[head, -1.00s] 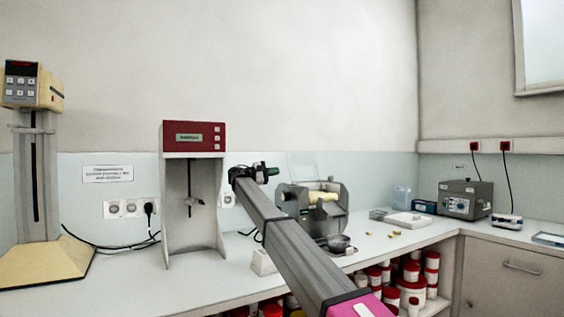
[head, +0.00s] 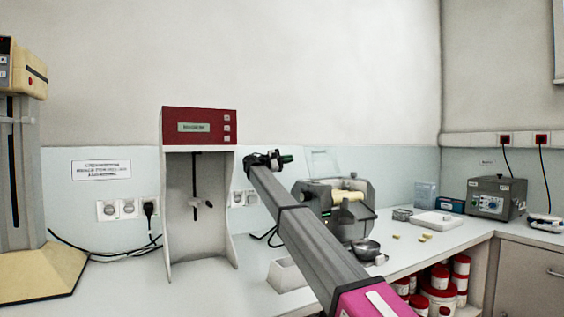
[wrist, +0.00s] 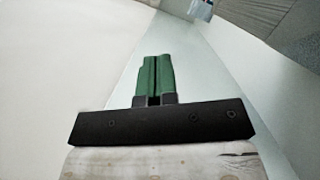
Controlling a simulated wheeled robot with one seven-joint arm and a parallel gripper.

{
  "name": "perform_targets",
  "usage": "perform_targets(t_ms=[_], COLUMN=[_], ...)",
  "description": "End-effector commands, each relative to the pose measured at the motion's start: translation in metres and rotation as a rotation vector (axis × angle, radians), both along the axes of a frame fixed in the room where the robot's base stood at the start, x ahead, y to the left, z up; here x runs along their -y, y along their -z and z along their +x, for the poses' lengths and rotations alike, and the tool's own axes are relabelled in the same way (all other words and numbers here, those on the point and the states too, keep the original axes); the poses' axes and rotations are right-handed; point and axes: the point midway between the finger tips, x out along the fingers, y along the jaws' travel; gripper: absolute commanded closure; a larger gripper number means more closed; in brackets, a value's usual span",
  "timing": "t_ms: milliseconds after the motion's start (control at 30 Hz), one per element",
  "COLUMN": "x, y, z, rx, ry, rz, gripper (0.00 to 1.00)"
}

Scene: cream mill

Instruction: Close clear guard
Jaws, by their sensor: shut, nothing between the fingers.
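The clear guard (head: 322,162) is a transparent panel standing raised above the grey mill (head: 361,222) on the bench. Pale rollers (head: 348,196) show under it. My gripper (head: 287,158) is at the end of my extended arm, up and to the left of the guard in the head view, and it appears apart from it. In the wrist view its green fingers (wrist: 155,77) are together with nothing between them. The guard is not clearly visible in the wrist view.
A red-topped stand (head: 200,127) is left of my arm on the bench (head: 120,291). A metal bowl (head: 366,248) sits before the mill. A white tray (head: 437,219), small yellowish pieces (head: 425,238) and a grey device (head: 496,199) lie right. Red-lidded jars (head: 440,277) stand underneath.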

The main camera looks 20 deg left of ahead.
Motion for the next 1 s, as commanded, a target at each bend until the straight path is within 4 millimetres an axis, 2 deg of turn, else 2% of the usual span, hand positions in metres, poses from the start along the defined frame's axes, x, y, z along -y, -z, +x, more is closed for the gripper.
perform_targets(t_ms=[233,433,633,1000], x=[0.037,0.061,0.070,0.071], y=[-0.006,-0.017,-0.022,-0.022], z=[0.027,0.022,0.021,0.021], rx=[0.000,0.000,0.000,0.000], ry=[0.000,-0.001,-0.001,-0.001], rz=[0.001,0.000,0.000,0.001], gripper=[1.00,1.00,1.00,1.00])
